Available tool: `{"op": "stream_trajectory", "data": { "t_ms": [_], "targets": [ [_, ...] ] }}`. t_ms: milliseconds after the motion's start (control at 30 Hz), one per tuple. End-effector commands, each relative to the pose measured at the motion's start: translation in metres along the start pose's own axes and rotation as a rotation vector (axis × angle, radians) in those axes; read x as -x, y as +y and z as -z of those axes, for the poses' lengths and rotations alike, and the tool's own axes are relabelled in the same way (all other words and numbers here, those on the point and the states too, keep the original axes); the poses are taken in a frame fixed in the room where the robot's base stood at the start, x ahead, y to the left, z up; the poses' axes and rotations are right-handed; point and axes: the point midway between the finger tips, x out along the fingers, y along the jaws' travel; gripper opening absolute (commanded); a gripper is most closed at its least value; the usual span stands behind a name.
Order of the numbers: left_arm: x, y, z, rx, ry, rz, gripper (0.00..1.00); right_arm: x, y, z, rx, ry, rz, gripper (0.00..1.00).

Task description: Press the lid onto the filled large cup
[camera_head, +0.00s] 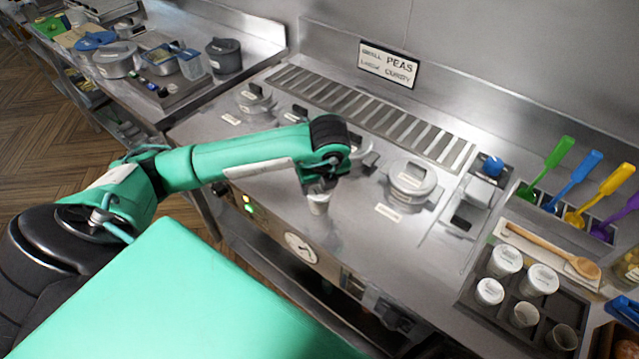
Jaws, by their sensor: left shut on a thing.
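More white cups stand in a dark tray (466,308) at the lower right. Some show pale, closed tops, such as the back cup (506,259) and the right cup (541,279). A front cup (524,315) looks open. My right gripper is not in view.
Lidded pots (411,182) are set in the range top. A wooden spoon (553,249) lies behind the cup tray. Coloured scoops (569,187) stand at the right. A sign (389,64) reads PEAS and CURRY. The steel between gripper and tray is mostly clear.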

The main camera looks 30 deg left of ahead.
Motion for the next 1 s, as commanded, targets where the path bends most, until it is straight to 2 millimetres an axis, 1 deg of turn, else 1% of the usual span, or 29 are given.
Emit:
{"op": "stream_trajectory", "data": {
  "t_ms": [300,1000],
  "targets": [
    [0.0003,-0.0002,0.0001,0.000,0.000,0.000,0.36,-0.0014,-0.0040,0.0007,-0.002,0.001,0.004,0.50],
    [-0.0001,-0.0002,0.0003,0.000,0.001,0.000,0.36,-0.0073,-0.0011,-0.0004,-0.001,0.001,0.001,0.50]
  ]
}}
